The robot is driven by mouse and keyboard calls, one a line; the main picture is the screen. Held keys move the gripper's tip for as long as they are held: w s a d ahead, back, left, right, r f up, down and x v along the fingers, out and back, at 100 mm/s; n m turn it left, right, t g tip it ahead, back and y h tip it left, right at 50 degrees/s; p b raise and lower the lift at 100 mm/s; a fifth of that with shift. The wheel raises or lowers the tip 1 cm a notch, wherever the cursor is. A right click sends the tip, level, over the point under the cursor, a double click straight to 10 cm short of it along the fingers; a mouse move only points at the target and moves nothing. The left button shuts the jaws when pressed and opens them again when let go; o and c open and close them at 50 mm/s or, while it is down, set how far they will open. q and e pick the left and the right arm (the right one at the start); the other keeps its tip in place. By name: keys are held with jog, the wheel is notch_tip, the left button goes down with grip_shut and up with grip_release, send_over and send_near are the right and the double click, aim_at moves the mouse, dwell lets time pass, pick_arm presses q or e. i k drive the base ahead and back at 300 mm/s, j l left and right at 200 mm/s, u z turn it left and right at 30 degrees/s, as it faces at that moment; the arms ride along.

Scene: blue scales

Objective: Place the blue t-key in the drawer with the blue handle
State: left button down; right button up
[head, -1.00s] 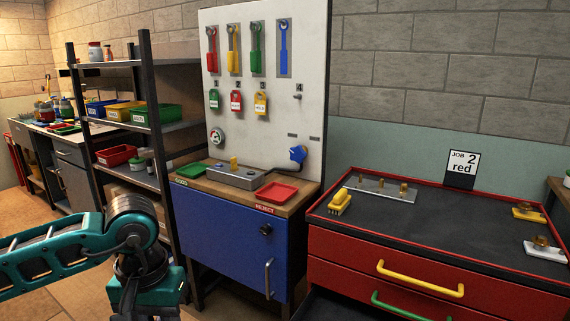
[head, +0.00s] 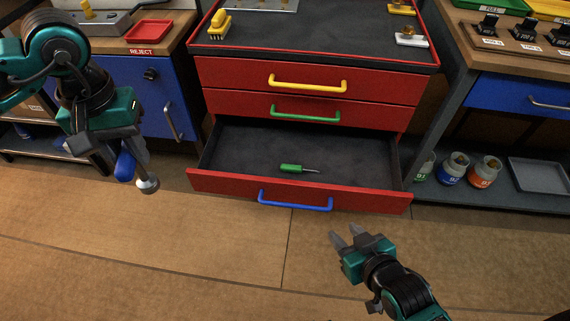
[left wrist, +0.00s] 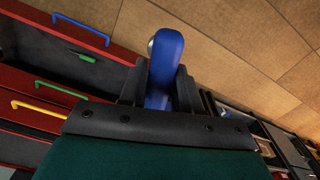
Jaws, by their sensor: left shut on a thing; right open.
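The blue t-key (head: 125,166) has a blue handle and a grey metal shank with a round end. My left gripper (head: 118,150) is shut on its blue handle, in the air left of the red cabinet. In the left wrist view the blue t-key (left wrist: 166,58) sticks out between the fingers of my left gripper (left wrist: 158,92). The drawer with the blue handle (head: 237,162) is the lowest in the red cabinet and stands pulled open. Its blue handle (head: 295,202) is on its front. My right gripper (head: 346,236) is open and empty, in front of the drawer.
A green screwdriver (head: 292,169) lies in the open drawer, with bare floor around it. The drawers with the yellow handle (head: 308,85) and green handle (head: 305,114) are shut. Jars (head: 484,171) stand on a low shelf at right.

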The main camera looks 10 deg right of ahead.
aim_at(347, 183)
jog(key=l+z, duration=0.1)
jog(key=z, duration=1.15)
jog(key=i+z, duration=0.2)
jog(key=i, duration=0.65)
